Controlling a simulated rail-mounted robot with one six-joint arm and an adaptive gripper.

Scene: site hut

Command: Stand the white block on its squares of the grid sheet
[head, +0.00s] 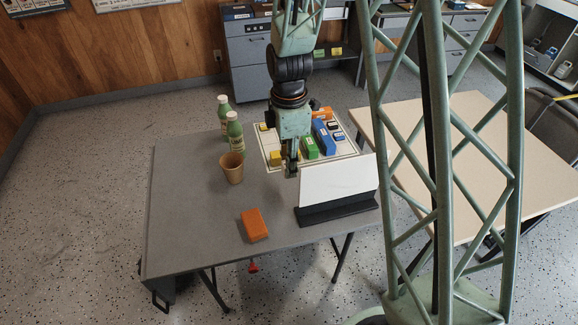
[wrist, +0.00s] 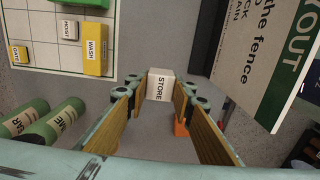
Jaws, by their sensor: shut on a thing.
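The white block (wrist: 160,85), labelled STORE, sits between the fingertips of my gripper (wrist: 158,92) in the wrist view. My gripper is shut on it. In the head view my gripper (head: 291,170) hangs over the grey table at the near edge of the grid sheet (head: 268,144), left of a white board; the block is hard to make out there. In the wrist view the sheet (wrist: 28,20) is at the upper left, apart from the held block. On it stand a yellow WASH block (wrist: 96,50), a white HOIST block (wrist: 68,30) and a small yellow GATE block (wrist: 18,53).
The white board (head: 335,190) on its black stand is close right of my gripper. Two green bottles (head: 235,132) and a brown cup (head: 232,168) stand to the left. An orange block (head: 254,224) lies in front. Green (head: 310,149) and blue (head: 322,136) blocks occupy the sheet.

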